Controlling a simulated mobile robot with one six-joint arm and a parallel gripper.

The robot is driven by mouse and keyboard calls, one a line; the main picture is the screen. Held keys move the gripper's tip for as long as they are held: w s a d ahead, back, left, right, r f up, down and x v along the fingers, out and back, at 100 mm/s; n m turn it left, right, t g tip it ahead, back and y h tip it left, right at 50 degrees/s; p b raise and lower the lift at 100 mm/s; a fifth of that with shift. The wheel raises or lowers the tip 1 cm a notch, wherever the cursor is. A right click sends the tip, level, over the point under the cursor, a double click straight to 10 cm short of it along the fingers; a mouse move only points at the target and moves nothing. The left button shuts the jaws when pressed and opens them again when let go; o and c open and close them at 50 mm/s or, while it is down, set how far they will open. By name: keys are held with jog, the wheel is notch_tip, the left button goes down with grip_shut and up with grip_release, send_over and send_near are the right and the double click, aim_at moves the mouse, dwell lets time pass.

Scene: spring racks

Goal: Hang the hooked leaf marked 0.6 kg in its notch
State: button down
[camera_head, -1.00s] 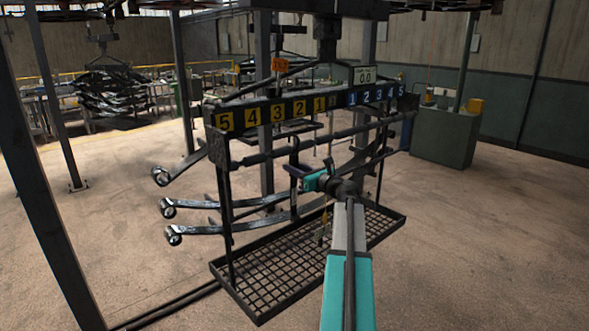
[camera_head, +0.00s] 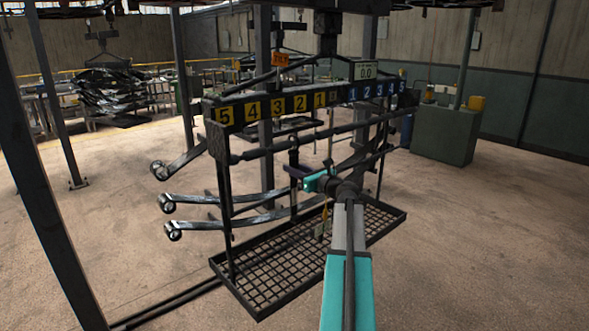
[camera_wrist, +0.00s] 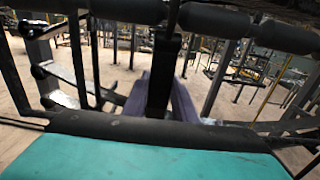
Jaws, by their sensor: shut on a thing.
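My gripper (camera_head: 300,172) has purple fingers and is shut on a dark upright hanger, which I take to be the hooked leaf's stem (camera_wrist: 162,75); it stands between the fingers in the wrist view. In the head view the stem (camera_head: 294,155) rises to the rack's round cross bar (camera_head: 265,151), near yellow number 2. I cannot tell whether its hook touches the bar or sits in a notch. No 0.6 kg mark is legible. The numbered beam (camera_head: 335,97) has yellow numbers left and blue numbers right. A small display (camera_head: 366,71) reads 0.0.
Curved steel leaves (camera_head: 190,199) with rolled ends stick out left of the rack. A mesh tray (camera_head: 265,290) lies below. A small yellow tag (camera_head: 324,214) hangs beside my arm. Dark posts (camera_head: 45,165) stand at left, a green cabinet (camera_head: 445,135) at right.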

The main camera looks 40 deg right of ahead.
dwell(0.3)
jog(key=c, duration=1.4)
grip_release()
jog(key=shift+o, duration=0.2)
jog(key=shift+f, duration=0.1)
jog(key=shift+s, duration=0.1)
jog(key=s+a+b, duration=0.1)
jog(key=s+b, duration=0.3)
jog(key=s, duration=0.9)
jog(key=shift+s, duration=0.3)
jog(key=shift+s, duration=0.1)
jog(key=s+p, duration=0.2)
jog(key=s, duration=0.7)
jog(key=shift+s+a, duration=0.4)
